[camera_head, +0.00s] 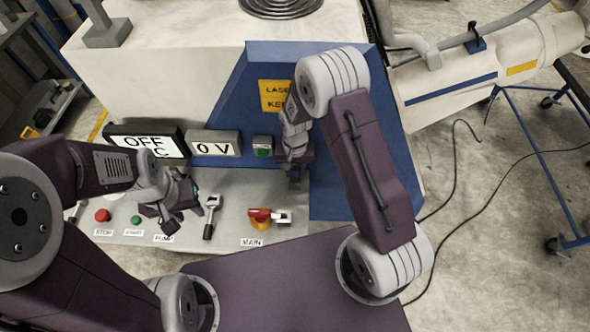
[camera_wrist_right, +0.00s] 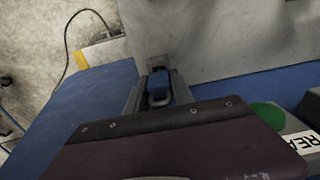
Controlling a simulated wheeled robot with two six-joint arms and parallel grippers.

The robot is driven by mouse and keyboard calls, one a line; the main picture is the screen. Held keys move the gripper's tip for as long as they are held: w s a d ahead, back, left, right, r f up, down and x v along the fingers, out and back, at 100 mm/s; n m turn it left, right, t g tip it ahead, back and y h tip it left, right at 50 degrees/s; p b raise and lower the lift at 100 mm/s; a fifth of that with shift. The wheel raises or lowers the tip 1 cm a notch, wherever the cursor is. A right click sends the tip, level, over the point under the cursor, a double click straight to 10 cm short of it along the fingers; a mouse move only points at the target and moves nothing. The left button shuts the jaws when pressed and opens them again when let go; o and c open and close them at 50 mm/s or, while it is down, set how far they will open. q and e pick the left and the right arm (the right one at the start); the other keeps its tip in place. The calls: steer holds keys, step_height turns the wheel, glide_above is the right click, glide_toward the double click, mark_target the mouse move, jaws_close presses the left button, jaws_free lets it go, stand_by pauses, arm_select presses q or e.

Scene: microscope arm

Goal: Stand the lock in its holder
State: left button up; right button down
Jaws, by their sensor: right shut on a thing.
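The lock (camera_wrist_right: 158,82) looks like a small blue padlock with a metal shackle, seen in the right wrist view. My right gripper (camera_wrist_right: 158,100) is shut on it, with one finger on each side. In the head view this gripper (camera_head: 295,174) points down in front of the blue panel, by the upper edge of the grey console; a bit of blue (camera_head: 294,173) shows at its tips. My left gripper (camera_head: 163,211) hangs over the console near the PUMP label; its jaw opening is unclear. I cannot pick out the lock's holder with certainty.
The grey console (camera_head: 190,240) carries a red button (camera_head: 102,215), a lever (camera_head: 211,215) and a red-and-yellow MAIN switch (camera_head: 262,217). Behind it stand an OFF display (camera_head: 147,142), a 0 V display (camera_head: 215,147) and a green-button box (camera_head: 263,148), close to my right gripper.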

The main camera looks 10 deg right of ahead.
steer(key=shift+f+b, duration=0.75)
steer(key=shift+f, duration=0.35)
steer(key=c, duration=1)
jaws_free()
steer(key=shift+r, duration=0.1)
steer(key=shift+r, duration=0.4)
step_height(320, 180, up, 8)
steer(key=shift+r+b, duration=0.15)
steer(key=shift+b, duration=0.75)
